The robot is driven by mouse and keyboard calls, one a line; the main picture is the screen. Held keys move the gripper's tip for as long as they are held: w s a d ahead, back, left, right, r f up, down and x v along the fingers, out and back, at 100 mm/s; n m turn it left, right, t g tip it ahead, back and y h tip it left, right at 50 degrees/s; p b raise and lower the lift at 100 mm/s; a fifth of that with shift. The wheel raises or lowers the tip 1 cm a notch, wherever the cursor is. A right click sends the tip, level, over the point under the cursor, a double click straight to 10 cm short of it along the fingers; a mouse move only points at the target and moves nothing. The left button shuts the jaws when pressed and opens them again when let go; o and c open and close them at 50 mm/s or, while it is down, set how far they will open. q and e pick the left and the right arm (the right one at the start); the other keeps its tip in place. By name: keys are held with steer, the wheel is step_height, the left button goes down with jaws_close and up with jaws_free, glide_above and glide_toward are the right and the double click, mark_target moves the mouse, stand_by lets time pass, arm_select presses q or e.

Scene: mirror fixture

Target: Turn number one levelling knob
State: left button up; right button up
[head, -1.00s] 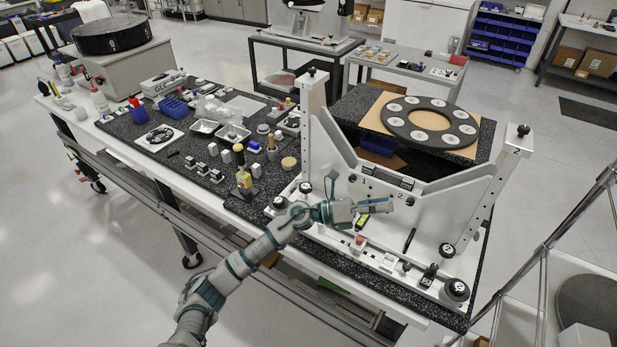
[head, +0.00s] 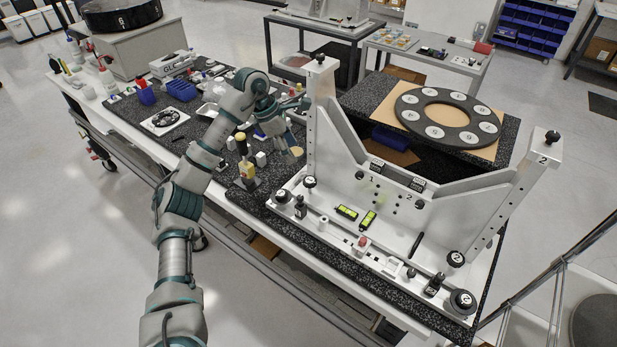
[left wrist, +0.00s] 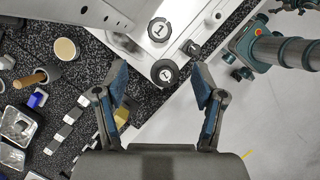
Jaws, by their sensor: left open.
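My left gripper (head: 300,131) is open and empty, beside the fixture's left post in the head view. Two round black knobs marked 1 are at the fixture's left front corner: a lower levelling knob (head: 282,197) and an upper knob (head: 310,182). In the left wrist view, the lower knob (left wrist: 164,72) shows between the open fingers of the gripper (left wrist: 160,82). The upper knob (left wrist: 158,30) lies farther up the picture. No contact with either knob shows. The white mirror fixture (head: 345,150) stands upright on its base.
A small black knob (head: 300,207) stands beside the numbered knobs. Two yellow-green levels (head: 347,212) lie on the base. A yellow-handled tool (head: 243,150) and several small parts crowd the dark mat to the left. More black knobs (head: 462,302) are at the right front.

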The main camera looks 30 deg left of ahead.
mark_target(309, 180)
arm_select(q)
steer(key=x, duration=1.1)
steer(key=shift+w+a+f+b, duration=0.15)
steer(key=shift+b, duration=0.15)
steer(key=shift+w+d+f, duration=0.2)
steer(key=shift+d+f, duration=0.15)
steer(key=shift+f, duration=0.3)
steer(key=c, duration=1.1)
steer(key=shift+s+r+n+t+p, duration=0.2)
steer(key=shift+n+t+p, duration=0.35)
steer(key=shift+n, duration=0.55)
steer(key=shift+c, duration=0.2)
steer(key=shift+w+f+n+y, duration=0.1)
steer(key=shift+n+y, duration=0.2)
steer(key=shift+n, duration=0.1)
arm_select(e)
steer(key=shift+s+f, duration=0.5)
steer(key=shift+s, duration=0.25)
